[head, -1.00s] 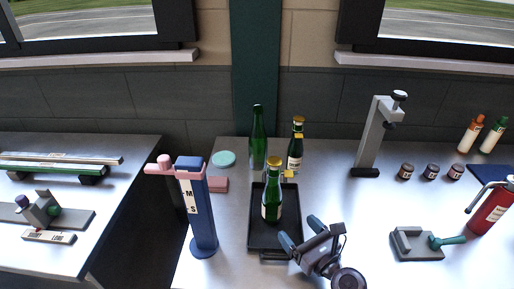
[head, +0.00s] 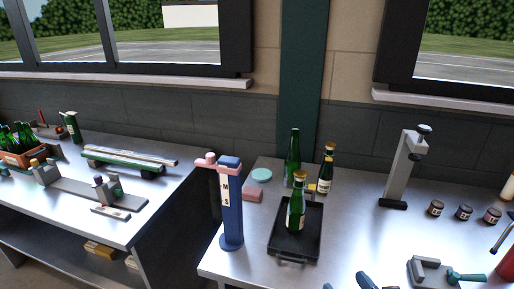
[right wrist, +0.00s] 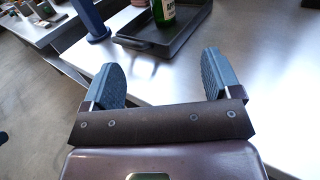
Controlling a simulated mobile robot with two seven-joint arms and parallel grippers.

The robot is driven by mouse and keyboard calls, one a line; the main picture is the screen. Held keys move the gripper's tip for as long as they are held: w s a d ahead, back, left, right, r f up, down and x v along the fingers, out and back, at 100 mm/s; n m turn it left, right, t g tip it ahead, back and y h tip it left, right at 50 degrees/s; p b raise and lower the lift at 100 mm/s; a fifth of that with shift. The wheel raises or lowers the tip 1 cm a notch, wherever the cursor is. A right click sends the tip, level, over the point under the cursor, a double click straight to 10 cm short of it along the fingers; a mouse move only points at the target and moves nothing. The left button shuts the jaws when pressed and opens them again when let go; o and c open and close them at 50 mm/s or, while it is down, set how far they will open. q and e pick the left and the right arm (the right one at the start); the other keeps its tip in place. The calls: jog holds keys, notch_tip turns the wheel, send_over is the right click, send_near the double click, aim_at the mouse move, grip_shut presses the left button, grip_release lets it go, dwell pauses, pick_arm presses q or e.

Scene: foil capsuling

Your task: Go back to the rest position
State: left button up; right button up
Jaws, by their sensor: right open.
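My right gripper (right wrist: 158,85) is open and empty, its two blue-grey fingers spread apart at the front edge of the metal table. In the head view only its fingertips (head: 346,284) show at the bottom edge. A green bottle with a gold top (head: 296,208) stands upright in the black tray (head: 311,232), apart from the gripper. The lower part of a bottle (right wrist: 163,12) in the tray (right wrist: 182,38) also shows in the right wrist view. My left gripper is not in view.
A blue column device with a pink top (head: 231,210) stands left of the tray. Two more bottles (head: 292,160) (head: 325,170) stand behind it. A grey stand (head: 400,172), small jars (head: 464,212) and a clamp device (head: 432,272) are to the right. A second table (head: 120,225) lies left, past a gap.

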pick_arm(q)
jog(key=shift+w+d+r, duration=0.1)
pick_arm(e)
jog(key=s+d+f+n+g+h, duration=0.2)
jog(key=s+f+n, duration=0.4)
jog(key=n, duration=1)
jog(key=s+d+f+n+g+h, duration=0.3)
jog(key=s+d+f+n, duration=0.2)
jog(key=n, duration=1.2)
jog(key=shift+s+d+f+g+h, duration=0.2)
jog(key=shift+s+f+g+h, duration=0.15)
jog(key=shift+s+f, duration=0.95)
jog(key=shift+s+r, duration=0.2)
